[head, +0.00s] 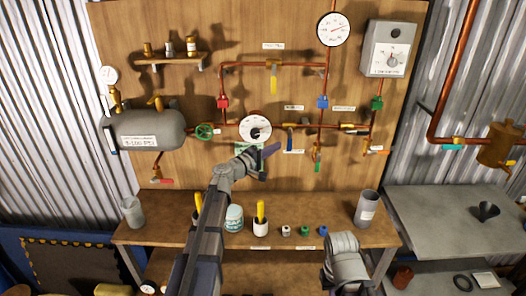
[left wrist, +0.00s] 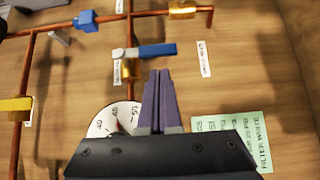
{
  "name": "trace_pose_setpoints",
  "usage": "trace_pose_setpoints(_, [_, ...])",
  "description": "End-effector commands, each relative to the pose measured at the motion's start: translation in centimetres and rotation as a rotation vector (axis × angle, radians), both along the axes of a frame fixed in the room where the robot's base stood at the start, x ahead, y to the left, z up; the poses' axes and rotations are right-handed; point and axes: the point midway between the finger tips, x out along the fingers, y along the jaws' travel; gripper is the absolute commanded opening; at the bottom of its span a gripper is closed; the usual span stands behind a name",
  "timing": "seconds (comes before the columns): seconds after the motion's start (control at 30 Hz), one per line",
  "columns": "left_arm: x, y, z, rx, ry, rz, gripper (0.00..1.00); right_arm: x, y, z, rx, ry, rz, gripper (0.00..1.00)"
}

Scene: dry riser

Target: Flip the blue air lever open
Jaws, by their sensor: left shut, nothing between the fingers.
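The blue lever (head: 290,139) hangs down from the horizontal copper pipe on the board, just right of the round gauge (head: 256,129). In the left wrist view the blue lever (left wrist: 157,50) lies square to its pipe, with a small white label (left wrist: 204,58) off its free end. My left gripper (head: 272,149) is shut and empty, low in front of the gauge and left of the lever. In the left wrist view its purple fingers (left wrist: 157,76) point at the lever, with their tips close to its free part; I cannot tell whether they touch. My right gripper's fingers are not visible.
A blue valve block (head: 322,102) and a brass fitting (head: 351,126) sit on nearby pipes. A green handwheel (head: 204,131) is left of the gauge. A workbench (head: 180,226) below holds cups and small parts. A green-white card (left wrist: 235,135) is near the fingers.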

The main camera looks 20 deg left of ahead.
Motion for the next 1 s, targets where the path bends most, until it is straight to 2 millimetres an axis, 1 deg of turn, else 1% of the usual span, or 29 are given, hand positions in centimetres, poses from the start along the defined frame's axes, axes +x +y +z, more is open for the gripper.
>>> trace_pose_setpoints(0.1, [0.2, -1.0, 0.0, 0.0, 0.0, -0.002, 0.0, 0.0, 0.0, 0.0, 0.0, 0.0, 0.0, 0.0])
trace_pose_setpoints(0.2, [0.4, -1.3, 0.0, 0.0, 0.0, 0.0, 0.0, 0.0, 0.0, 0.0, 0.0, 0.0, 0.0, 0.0])
trace_pose_setpoints(0.6, [0.4, -1.4, 0.0, -0.001, 0.0, 0.0, 0.0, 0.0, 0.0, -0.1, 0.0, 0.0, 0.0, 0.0])
trace_pose_setpoints(0.8, [0.4, -1.7, -0.5, -0.037, -0.011, 0.0, 0.0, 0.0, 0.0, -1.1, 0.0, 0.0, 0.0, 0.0])
trace_pose_setpoints(1.0, [0.5, -1.8, -0.4, -0.067, -0.02, -0.001, 0.0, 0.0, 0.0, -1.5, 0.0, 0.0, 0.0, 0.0])
